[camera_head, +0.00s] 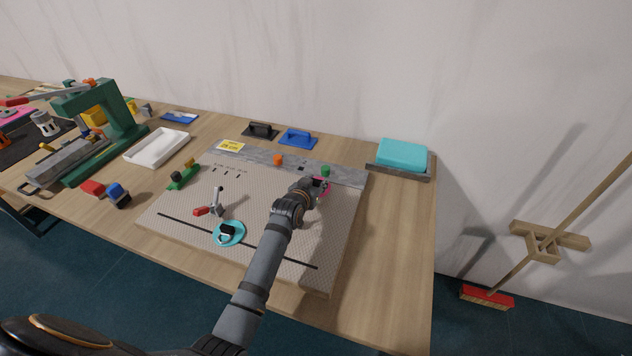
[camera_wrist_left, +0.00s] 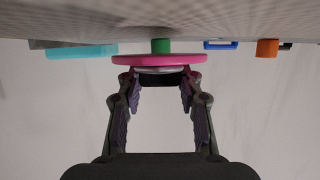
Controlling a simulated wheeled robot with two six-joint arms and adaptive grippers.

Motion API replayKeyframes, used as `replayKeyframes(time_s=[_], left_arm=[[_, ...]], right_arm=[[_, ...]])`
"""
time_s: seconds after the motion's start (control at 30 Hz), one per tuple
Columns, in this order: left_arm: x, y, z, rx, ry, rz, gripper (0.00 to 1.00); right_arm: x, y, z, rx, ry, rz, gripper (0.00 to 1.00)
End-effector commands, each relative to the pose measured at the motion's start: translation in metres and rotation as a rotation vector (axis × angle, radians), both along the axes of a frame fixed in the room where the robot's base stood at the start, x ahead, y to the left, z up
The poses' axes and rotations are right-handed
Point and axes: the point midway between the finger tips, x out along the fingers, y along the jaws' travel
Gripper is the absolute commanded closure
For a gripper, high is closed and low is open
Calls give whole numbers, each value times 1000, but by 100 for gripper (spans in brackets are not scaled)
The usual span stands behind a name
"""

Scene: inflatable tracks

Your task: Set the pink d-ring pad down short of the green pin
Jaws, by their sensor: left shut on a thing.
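The pink d-ring pad (camera_head: 327,188) is mostly hidden behind my left gripper (camera_head: 312,186) in the head view. In the left wrist view the pink pad (camera_wrist_left: 160,59) shows edge-on as a flat disc, and my left gripper (camera_wrist_left: 160,78) is shut on its ring. The green pin (camera_head: 325,171) stands at the far right of the board, just beyond the pad. The green pin (camera_wrist_left: 161,46) also shows in the wrist view, straight behind the pad. I cannot tell whether the pad touches the board. My right gripper is not in view.
The perforated board (camera_head: 185,218) also carries an orange pin (camera_head: 278,159), a cyan pad (camera_head: 228,234) with a black ring, and a red-handled clamp (camera_head: 203,210). A turquoise block (camera_head: 403,153) lies beyond the board's right corner. The board's right front is clear.

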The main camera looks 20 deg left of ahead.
Motion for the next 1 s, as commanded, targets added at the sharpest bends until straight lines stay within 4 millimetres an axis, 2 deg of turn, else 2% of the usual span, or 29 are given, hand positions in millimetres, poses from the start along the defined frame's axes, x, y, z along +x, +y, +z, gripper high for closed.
replayKeyframes(time_s=[0.2,0.23,0.4,0.67,0.8,0.87,1.0], left_arm=[[-1,0,-7,1,3,0,100],[-1,0,-7,1,5,0,61],[-2,0,-10,0,10,0,41],[-3,0,-12,-1,16,-1,41],[-2,0,4,-1,14,-1,41],[-14,0,3,-1,15,-1,41],[-45,2,19,-1,8,0,41]], right_arm=[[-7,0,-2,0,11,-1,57],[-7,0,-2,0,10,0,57],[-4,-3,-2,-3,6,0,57],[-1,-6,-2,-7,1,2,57],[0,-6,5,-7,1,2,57],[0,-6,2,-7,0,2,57],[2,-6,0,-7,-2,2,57]])
